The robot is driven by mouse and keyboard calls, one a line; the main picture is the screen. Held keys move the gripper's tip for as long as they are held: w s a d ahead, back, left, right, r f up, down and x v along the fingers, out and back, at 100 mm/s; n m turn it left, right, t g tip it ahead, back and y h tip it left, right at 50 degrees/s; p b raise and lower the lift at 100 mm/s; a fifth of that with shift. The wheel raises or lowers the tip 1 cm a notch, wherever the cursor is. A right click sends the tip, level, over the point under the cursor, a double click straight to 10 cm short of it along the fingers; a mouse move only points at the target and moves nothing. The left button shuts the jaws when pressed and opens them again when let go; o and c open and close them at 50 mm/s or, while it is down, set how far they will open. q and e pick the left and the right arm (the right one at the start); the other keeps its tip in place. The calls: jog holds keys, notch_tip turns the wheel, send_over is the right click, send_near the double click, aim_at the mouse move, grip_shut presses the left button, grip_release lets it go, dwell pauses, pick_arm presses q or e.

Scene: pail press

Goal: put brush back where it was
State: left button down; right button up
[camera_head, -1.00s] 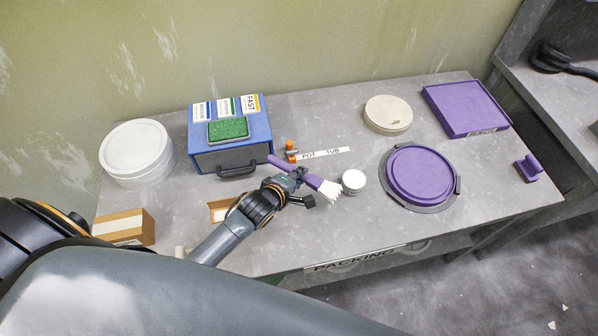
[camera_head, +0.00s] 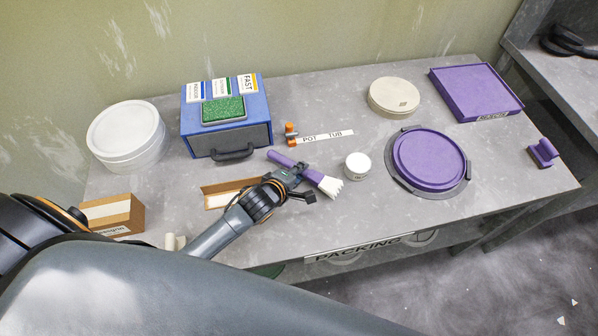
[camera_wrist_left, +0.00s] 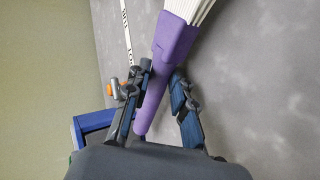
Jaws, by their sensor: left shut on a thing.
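The brush has a purple handle (camera_head: 281,159) and white bristles (camera_head: 330,187) that point to the right in the head view. My left gripper (camera_head: 292,174) is shut on the brush's handle and holds it over the grey table, left of a small white pot (camera_head: 357,165). In the left wrist view, the purple handle (camera_wrist_left: 164,75) runs between the two fingers (camera_wrist_left: 162,92), with the bristles at the top edge. My right gripper is out of view.
A blue box (camera_head: 227,137) with a green pad (camera_head: 223,109) stands behind. A white tub (camera_head: 126,137) and a cardboard box (camera_head: 113,214) are at left. A purple lid (camera_head: 429,160), a beige disc (camera_head: 394,96) and a purple tray (camera_head: 475,92) are at right.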

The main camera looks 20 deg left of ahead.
pick_arm(q)
jog(key=shift+f, duration=0.3)
jog(key=shift+s+f+b, duration=0.15)
jog(key=shift+f+b, duration=0.15)
jog(key=shift+b, duration=0.1)
jog(key=shift+s+f, duration=0.3)
jog(key=shift+f, duration=0.15)
jog(key=shift+s+d+f+b, duration=0.1)
jog(key=shift+f+b, duration=0.05)
jog(key=shift+b, duration=0.15)
jog(key=c, duration=1.4)
grip_release()
jog(key=o, duration=0.4)
jog(key=shift+w+f, duration=0.1)
jog(key=shift+w, duration=0.1)
jog(key=shift+c, duration=0.2)
jog(key=shift+w+f, duration=0.1)
jog(key=v, duration=0.8)
jog(key=r+v, duration=0.1)
jog(key=v, duration=0.3)
jog(key=shift+w, duration=0.25)
